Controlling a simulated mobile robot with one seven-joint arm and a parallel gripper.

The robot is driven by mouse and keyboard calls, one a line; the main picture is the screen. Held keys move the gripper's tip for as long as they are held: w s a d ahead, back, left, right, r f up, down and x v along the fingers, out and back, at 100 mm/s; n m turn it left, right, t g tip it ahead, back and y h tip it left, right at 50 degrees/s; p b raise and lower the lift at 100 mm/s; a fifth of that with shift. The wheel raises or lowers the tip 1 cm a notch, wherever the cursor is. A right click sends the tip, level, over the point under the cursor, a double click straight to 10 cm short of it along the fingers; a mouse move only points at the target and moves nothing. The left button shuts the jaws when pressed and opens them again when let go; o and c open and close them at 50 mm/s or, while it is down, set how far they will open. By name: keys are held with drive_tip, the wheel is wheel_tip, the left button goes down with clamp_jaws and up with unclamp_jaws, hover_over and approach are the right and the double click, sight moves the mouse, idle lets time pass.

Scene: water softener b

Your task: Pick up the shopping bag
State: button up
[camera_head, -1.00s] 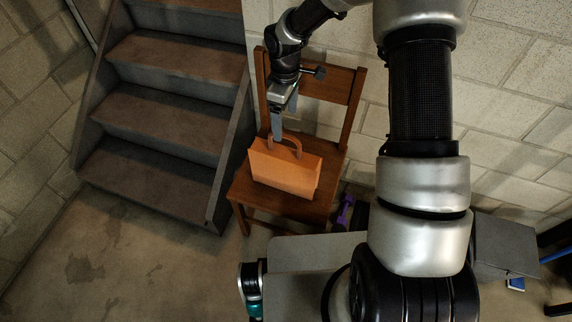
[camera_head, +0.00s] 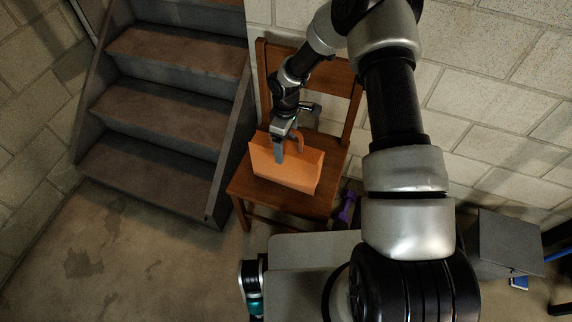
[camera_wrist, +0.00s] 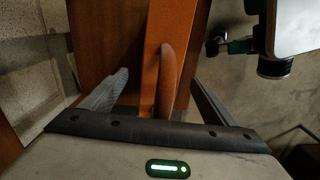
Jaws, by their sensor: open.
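The orange shopping bag (camera_head: 286,170) stands upright on the seat of a wooden chair (camera_head: 246,192). Its curved handle (camera_head: 299,142) rises from its top. My gripper (camera_head: 280,152) is at the top of the bag, by the handle, with its fingers pointing down. In the wrist view the bag (camera_wrist: 157,50) runs up the middle, and its handle (camera_wrist: 168,75) lies between the two spread fingers of my gripper (camera_wrist: 160,90). The fingers are apart, with visible gaps on both sides of the handle. The arm partly hides the chair's back.
A staircase (camera_head: 165,105) stands left of the chair. A block wall (camera_head: 470,110) is behind and to the right. A purple object (camera_head: 348,207) lies on the floor right of the chair, and a grey box (camera_head: 503,243) stands further right. The floor (camera_head: 130,265) at left is clear.

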drive_tip(key=shift+f, duration=0.45)
